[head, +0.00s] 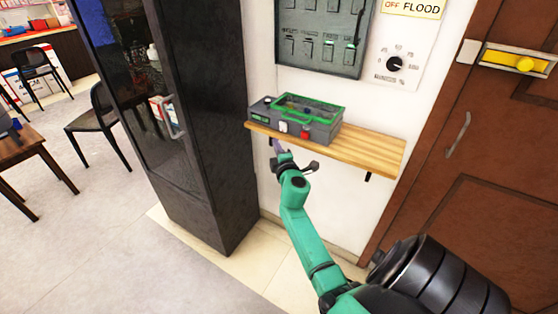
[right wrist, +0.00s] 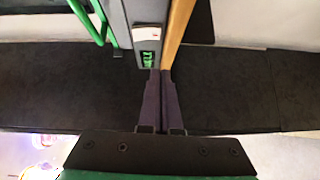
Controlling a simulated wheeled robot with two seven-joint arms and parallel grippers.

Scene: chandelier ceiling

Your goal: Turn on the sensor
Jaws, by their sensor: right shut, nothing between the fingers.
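The sensor (head: 322,132) is a grey box with a green frame on top, resting on a wooden wall shelf (head: 372,150). Its front has a small white part (head: 283,127), a red part (head: 305,132) and a green label at the left. My right gripper (head: 277,145) is just in front of the box's front side, near the shelf edge. In the right wrist view the fingers (right wrist: 161,72) are shut together and empty. Their tips are close to a white and green part (right wrist: 148,58) on the grey box; I cannot tell whether they touch. My left gripper is not in view.
A tall black cabinet (head: 205,120) stands close to the left of the shelf. A panel of switches (head: 322,40) and a dial (head: 395,64) are on the wall above. A brown door (head: 470,130) is at the right. Floor is open at the lower left.

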